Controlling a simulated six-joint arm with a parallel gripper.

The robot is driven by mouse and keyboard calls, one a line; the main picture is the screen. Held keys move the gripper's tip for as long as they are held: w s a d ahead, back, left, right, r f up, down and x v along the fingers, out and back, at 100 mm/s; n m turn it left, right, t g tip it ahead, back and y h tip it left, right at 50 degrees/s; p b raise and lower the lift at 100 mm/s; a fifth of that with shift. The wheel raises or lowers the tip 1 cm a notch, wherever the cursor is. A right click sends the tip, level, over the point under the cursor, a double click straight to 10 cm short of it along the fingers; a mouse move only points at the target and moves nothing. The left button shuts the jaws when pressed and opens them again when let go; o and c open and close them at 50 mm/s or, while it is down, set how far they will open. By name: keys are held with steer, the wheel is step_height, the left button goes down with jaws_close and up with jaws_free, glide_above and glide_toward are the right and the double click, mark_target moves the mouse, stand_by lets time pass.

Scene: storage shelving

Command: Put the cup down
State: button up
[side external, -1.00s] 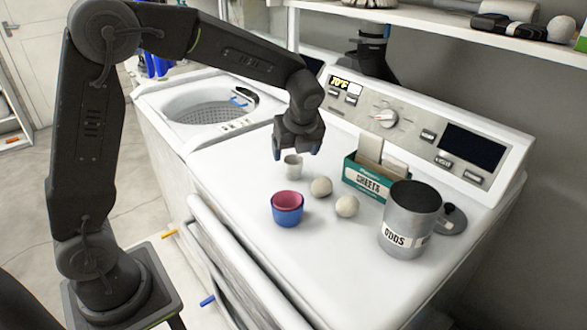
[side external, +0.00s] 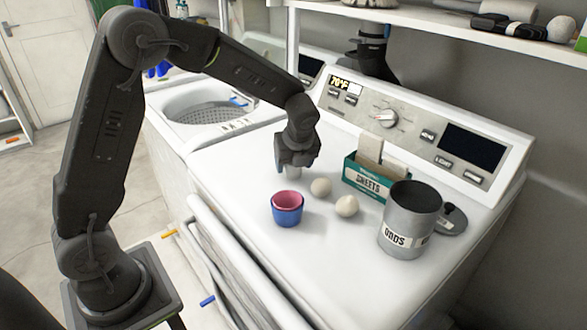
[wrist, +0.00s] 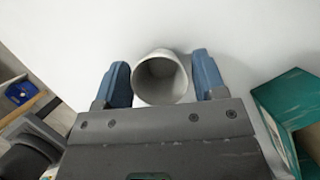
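A small pale grey cup (wrist: 161,79) stands upright on the white dryer top. In the side view its lower part (side external: 293,173) shows below my gripper (side external: 294,167). In the wrist view the two blue fingers of my gripper (wrist: 162,82) stand on either side of the cup, very close to its walls. Whether both fingers press on it cannot be told. The cup looks empty inside. Another cup, blue outside and pink inside (side external: 288,213), stands in front of it, clear of my gripper.
Two beige balls (side external: 346,206) lie right of the cups. A green box of sheets (side external: 362,185) and a grey ODDS canister (side external: 405,235) stand further right, with a dark-knobbed lid (side external: 452,221) beside it. The dryer's control panel (side external: 400,130) rises behind. The left front top is clear.

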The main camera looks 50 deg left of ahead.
steer(key=c, duration=0.7)
steer(key=shift+r, duration=0.15)
